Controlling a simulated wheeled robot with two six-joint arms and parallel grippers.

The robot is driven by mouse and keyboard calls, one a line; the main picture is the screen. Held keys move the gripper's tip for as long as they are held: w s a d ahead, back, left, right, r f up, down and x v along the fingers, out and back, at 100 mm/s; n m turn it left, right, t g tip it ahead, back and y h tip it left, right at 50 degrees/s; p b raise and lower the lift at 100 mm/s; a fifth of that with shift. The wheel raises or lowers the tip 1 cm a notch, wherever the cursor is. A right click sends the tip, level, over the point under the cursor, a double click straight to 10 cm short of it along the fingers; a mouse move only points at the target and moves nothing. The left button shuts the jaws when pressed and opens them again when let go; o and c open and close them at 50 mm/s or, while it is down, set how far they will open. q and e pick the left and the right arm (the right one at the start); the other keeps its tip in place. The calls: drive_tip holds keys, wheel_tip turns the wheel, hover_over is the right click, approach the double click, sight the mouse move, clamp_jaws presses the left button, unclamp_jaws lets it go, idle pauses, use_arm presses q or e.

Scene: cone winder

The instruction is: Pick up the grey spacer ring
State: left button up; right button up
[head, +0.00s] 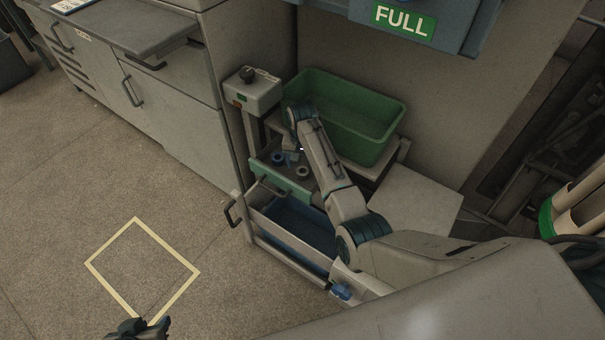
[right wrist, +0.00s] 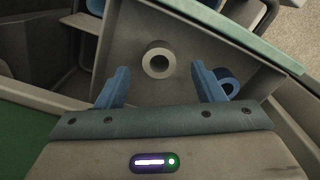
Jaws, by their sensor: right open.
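The grey spacer ring (right wrist: 159,45) lies flat in a shallow drawer tray, hole upward, in the right wrist view. It shows small in the head view (head: 303,173). My right gripper (right wrist: 160,72) is open above the tray, its two blue fingers on either side of the ring's near side, with nothing between them. The gripper also shows in the head view (head: 291,151), partly hidden by its arm. My left gripper (head: 138,329) is cut off at the bottom edge of the head view, far from the tray; its jaws are unclear.
The tray has a green front (head: 285,188). A green bin (head: 370,142) stands behind it, a blue-lined drawer (head: 300,228) below. A control box (head: 252,91) stands left.

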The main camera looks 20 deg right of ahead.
sight(303, 171)
wheel_tip(303, 171, down, 4)
drive_tip(key=shift+w+d+r+b, duration=0.1)
drive_tip(key=shift+b, duration=0.25)
drive_tip(key=c, duration=1.1)
drive_tip(key=shift+o, duration=0.2)
